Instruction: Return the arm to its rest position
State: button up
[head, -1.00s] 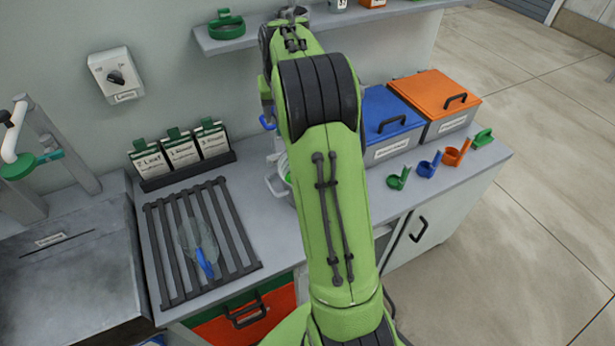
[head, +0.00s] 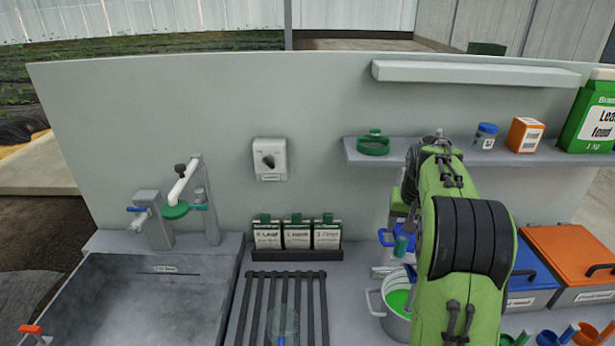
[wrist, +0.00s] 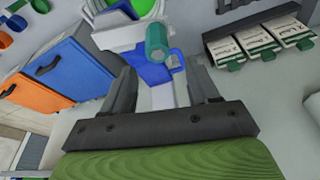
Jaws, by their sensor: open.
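My green arm (head: 465,240) rises at the right of the head view and is bent toward the back wall. It hides my gripper in that view. In the wrist view my gripper (wrist: 165,85) has its two dark fingers spread apart with nothing held between them. Beyond the fingers are a blue part and a teal cylinder (wrist: 156,42) by the pot with green contents. The pot (head: 396,318) stands on the counter left of my arm in the head view.
A shelf (head: 465,155) with a green ring, a jar and boxes is on the wall behind my arm. Blue (head: 525,278) and orange (head: 570,250) lidded bins stand at the right. A card rack (head: 297,254), a slatted rack (head: 262,300) and a sink (head: 140,300) are to the left.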

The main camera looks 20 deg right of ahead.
jog(key=s+a+r+n+t, duration=0.1)
jog(key=s+a+r+n, duration=0.1)
jog(key=s+a+r, duration=0.45)
jog(key=s+a+r+n+t, duration=0.1)
jog(key=s+a+r, duration=0.2)
jog(key=s+a, duration=0.6)
jog(key=s+a+f+n+t+y, duration=0.1)
jog(key=s+a+f, duration=0.4)
jog(key=s, duration=0.7)
jog(key=shift+s+a+n, duration=0.3)
jog(key=shift+a+n, duration=0.5)
jog(key=shift+a, duration=0.35)
jog(key=shift+r, duration=0.1)
